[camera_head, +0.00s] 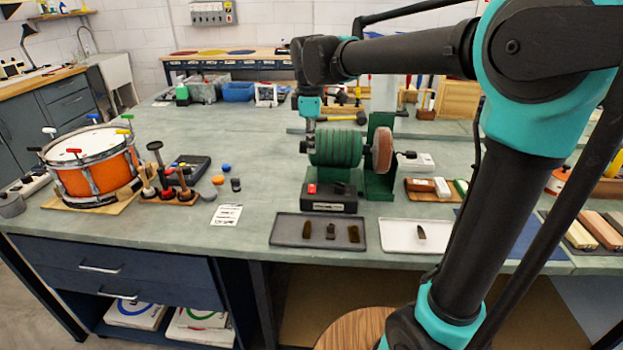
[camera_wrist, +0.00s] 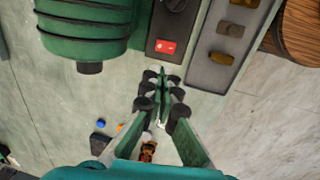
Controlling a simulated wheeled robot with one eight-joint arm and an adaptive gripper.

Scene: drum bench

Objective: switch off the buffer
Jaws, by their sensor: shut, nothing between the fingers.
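The buffer (camera_head: 335,149) is a green ribbed machine with a tan wheel (camera_head: 383,150) on its right side. Its dark switch box (camera_head: 330,205) is in front, with a red switch (camera_head: 311,188) at the left and a black knob (camera_head: 340,188) at the right. In the wrist view the red switch (camera_wrist: 166,47) shows clearly, with a small white mark. My gripper (camera_wrist: 163,82) is shut and empty; in that picture its tips lie just below the red switch, with a visible gap. In the head view its wrist hangs at the buffer's left end, and the fingertips are hard to make out.
A grey tray (camera_head: 285,230) with several dark pieces lies in front of the switch box. A white tray (camera_head: 397,241) is to its right. An orange drum (camera_head: 90,177) and mallets (camera_head: 158,170) stand left. A white card (camera_head: 227,215) lies on open bench.

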